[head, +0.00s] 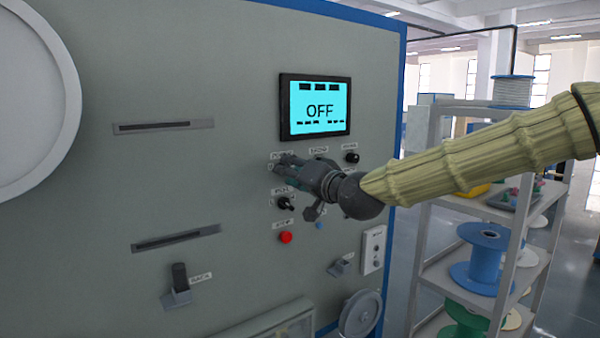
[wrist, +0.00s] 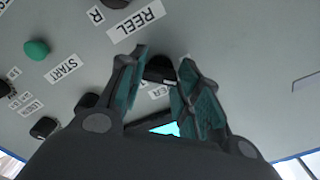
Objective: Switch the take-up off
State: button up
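The take-up's grey panel (head: 150,80) has a screen (head: 316,107) that reads OFF in dark letters on cyan. My gripper (head: 282,163) is at the panel just below the screen, at a label that seems to read POWER. In the wrist view, a black knob (wrist: 160,68) sits between the two fingertips of my gripper (wrist: 163,62), beside a label ending in WER. The fingers are apart, one on each side of the knob. Whether they touch it cannot be told.
Nearby are a black switch (head: 285,203), a red button (head: 285,237) and another black knob (head: 351,157). The wrist view shows a green button (wrist: 37,49) near START. A shelf (head: 430,210) with a blue spool (head: 482,258) stands right of the panel.

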jog(key=shift+o, duration=0.3)
jog(key=shift+s+d+f, duration=0.1)
jog(key=shift+s+f, duration=0.25)
jog(key=shift+f, duration=0.15)
jog(key=v, duration=1.1)
jog(key=shift+r, duration=0.4)
jog(key=shift+d, duration=0.2)
